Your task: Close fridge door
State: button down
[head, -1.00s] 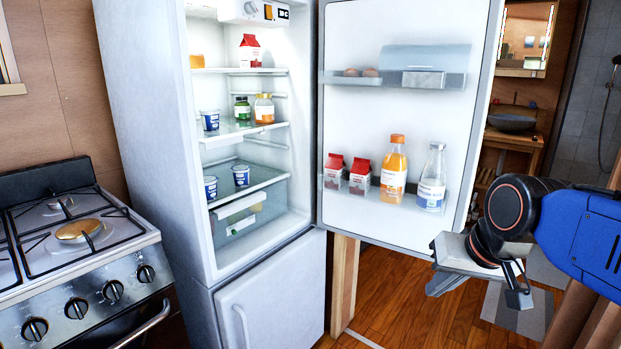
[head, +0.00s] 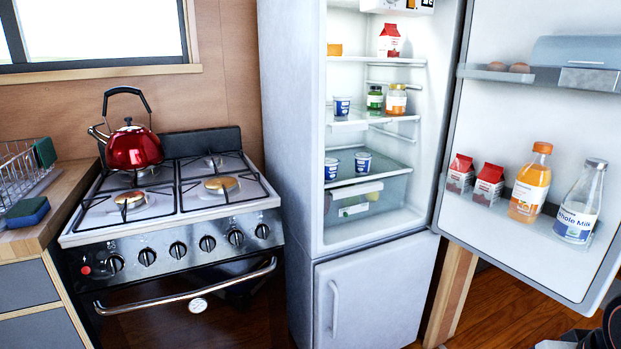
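The fridge (head: 285,150) stands right of centre in the head view, its upper compartment open. The fridge door (head: 520,115) is swung wide to the right, with its inner side facing me. Its shelves hold eggs, two red-and-white cartons (head: 475,180), an orange juice bottle (head: 530,182) and a milk bottle (head: 581,205). The lower freezer door (head: 372,290) is shut. Only a small part of my gripper (head: 575,340) shows at the bottom right corner, below the open door's lower edge. Its fingertips are cut off by the frame, and I cannot see whether they touch the door.
A stove (head: 185,225) with a red kettle (head: 133,148) stands left of the fridge. A counter (head: 62,195) with a dish rack (head: 22,170) and a sponge (head: 27,212) is at the far left. A wooden post (head: 452,295) stands beneath the door. Little floor shows.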

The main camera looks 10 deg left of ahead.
aim_at(499, 123)
jog(key=l+u, duration=0.75)
jog(key=z, duration=1.35)
jog(key=k+l, duration=0.05)
